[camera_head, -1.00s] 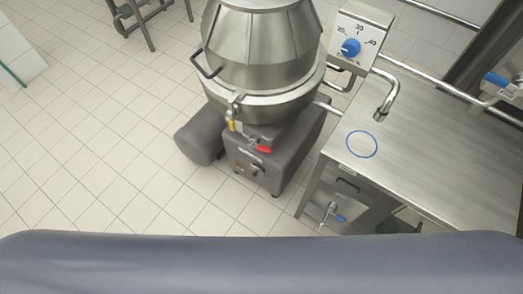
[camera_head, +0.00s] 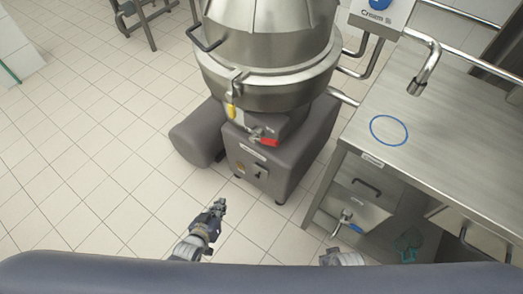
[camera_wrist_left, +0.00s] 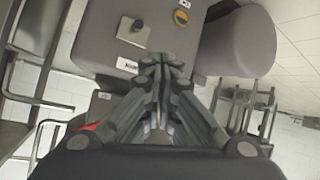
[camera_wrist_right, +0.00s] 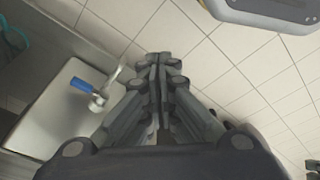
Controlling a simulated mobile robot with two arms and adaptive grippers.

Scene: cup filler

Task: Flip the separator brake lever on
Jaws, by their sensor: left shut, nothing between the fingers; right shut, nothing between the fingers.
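The separator (camera_head: 265,60) is a large steel bowl on a grey base (camera_head: 300,150). A yellow-handled lever (camera_head: 231,109) and a red-handled lever (camera_head: 268,142) are on its front. Lower on the base front is a dark knob or switch (camera_head: 260,170), which shows in the left wrist view as a small metal plate with a dark knob (camera_wrist_left: 131,27). Which of these is the brake lever I cannot tell. My left gripper (camera_head: 221,203) is shut and empty, in front of and apart from the base. My right gripper (camera_wrist_right: 160,58) is shut and empty; only part of my right arm shows in the head view.
A steel table (camera_head: 450,120) with a blue ring mark (camera_head: 389,130) stands right of the separator. Under it is a blue-handled tap (camera_head: 350,222). A steel faucet (camera_head: 427,68) overhangs the table. A grey cylinder (camera_head: 197,135) sits left of the base. Tiled floor is clear at left.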

